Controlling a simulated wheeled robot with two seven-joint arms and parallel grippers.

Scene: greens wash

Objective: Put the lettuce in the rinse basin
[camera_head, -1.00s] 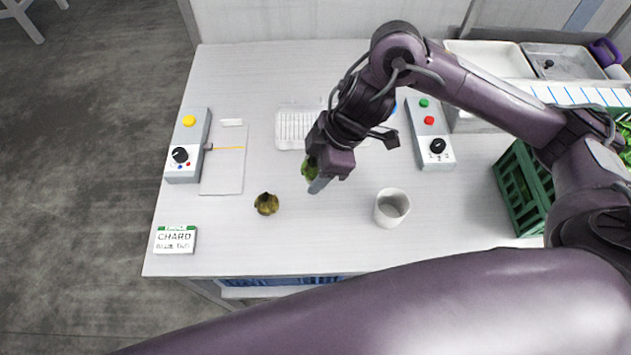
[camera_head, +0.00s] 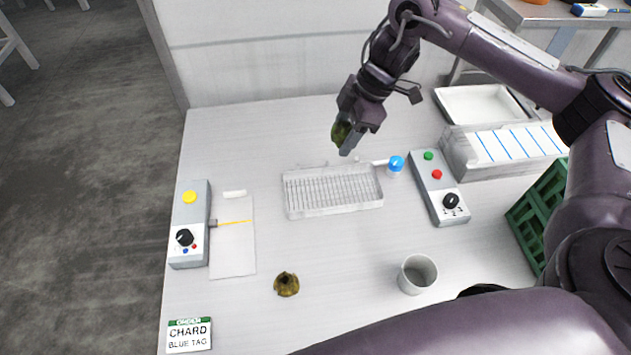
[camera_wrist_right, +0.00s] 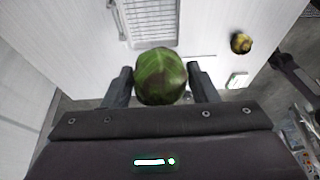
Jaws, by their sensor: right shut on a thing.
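My right gripper (camera_head: 347,138) is shut on a green lettuce head (camera_head: 340,132). In the right wrist view the lettuce (camera_wrist_right: 161,76) sits between the two fingers. The gripper holds it above the far part of the table, behind a white wire rack tray (camera_head: 333,190). A white, shallow, empty basin (camera_head: 480,104) stands at the back right, to the right of the gripper; I cannot tell for sure that it is the rinse basin. My left gripper is not in view.
A brown-green wilted head (camera_head: 286,284) and a grey cup (camera_head: 417,274) stand on the near table. Control boxes flank the rack, left (camera_head: 190,224) and right (camera_head: 438,187). A blue-striped box (camera_head: 505,147) and green crate (camera_head: 540,215) are at right. A blue-capped bottle (camera_head: 396,166) stands by the rack.

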